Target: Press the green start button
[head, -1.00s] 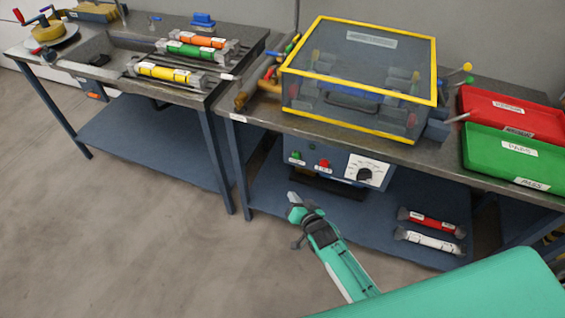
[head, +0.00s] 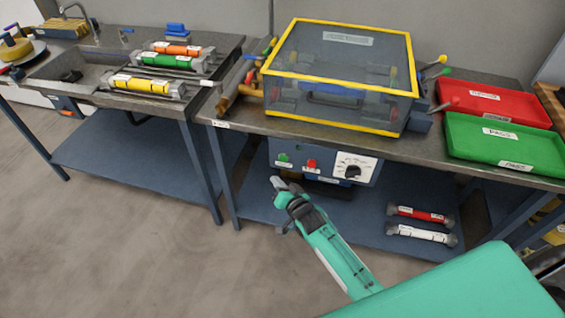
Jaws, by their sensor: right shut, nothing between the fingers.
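The green start button (head: 284,158) sits at the left of a blue control box (head: 300,171) under the right bench's top. A red button (head: 311,164) and a black dial (head: 352,172) on a white plate are to its right. My right gripper (head: 275,181) is shut and empty. In the picture its tip is just below the green button, with a small gap. I cannot tell how far in front of the panel it is. The green button is in plain view. My left gripper is not in view.
A yellow-framed clear case (head: 345,75) stands on the bench top (head: 235,112) above the box. Red (head: 495,103) and green (head: 505,141) trays are at the right. Red (head: 420,214) and white (head: 421,234) cylinders lie on the lower shelf. Open floor lies to the left.

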